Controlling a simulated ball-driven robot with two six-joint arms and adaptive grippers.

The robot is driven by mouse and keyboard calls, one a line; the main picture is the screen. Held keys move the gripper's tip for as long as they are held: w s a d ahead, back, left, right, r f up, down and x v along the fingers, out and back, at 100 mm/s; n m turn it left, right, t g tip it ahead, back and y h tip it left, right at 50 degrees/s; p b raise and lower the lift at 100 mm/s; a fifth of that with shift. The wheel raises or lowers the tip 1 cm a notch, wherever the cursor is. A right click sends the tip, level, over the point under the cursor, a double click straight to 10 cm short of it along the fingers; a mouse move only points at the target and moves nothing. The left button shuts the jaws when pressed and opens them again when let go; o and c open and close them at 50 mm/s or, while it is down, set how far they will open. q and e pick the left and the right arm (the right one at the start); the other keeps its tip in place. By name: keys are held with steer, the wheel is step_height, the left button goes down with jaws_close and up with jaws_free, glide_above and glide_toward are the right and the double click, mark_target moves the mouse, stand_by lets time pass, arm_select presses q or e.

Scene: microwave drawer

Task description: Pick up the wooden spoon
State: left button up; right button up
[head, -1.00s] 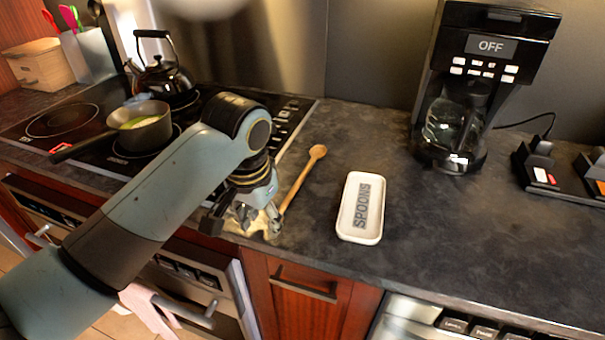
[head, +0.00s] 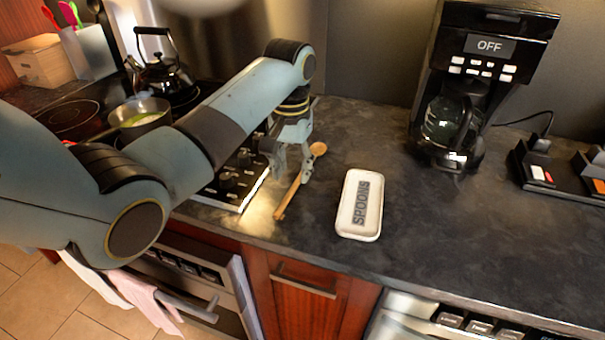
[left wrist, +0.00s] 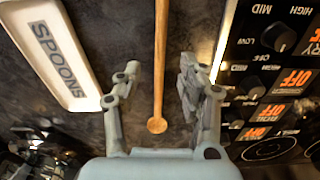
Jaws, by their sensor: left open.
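The wooden spoon (head: 290,193) lies on the dark counter between the stove and the white spoon rest, its bowl toward the back. My left gripper (head: 293,178) is over the spoon near its bowl end and hides part of the handle. In the left wrist view my left gripper (left wrist: 155,90) is open, with one finger on each side of the spoon (left wrist: 160,60). The fingers look apart from the spoon. The bowl shows between the fingers, near the gripper's base. My right gripper is not in view.
The white spoon rest (head: 346,222) marked SPOONS lies just right of the spoon. The stove's knob panel (head: 232,184) is close on the left. A pot (head: 148,116) and a kettle (head: 165,80) stand on the stove. A coffee maker (head: 466,110) stands at the back right.

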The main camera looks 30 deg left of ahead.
mark_target(294, 186)
arm_select(q)
steer(key=f, duration=0.4)
steer(key=shift+w+f, duration=0.25)
steer(key=shift+f, duration=0.05)
steer(key=shift+c, duration=0.5)
jaws_close()
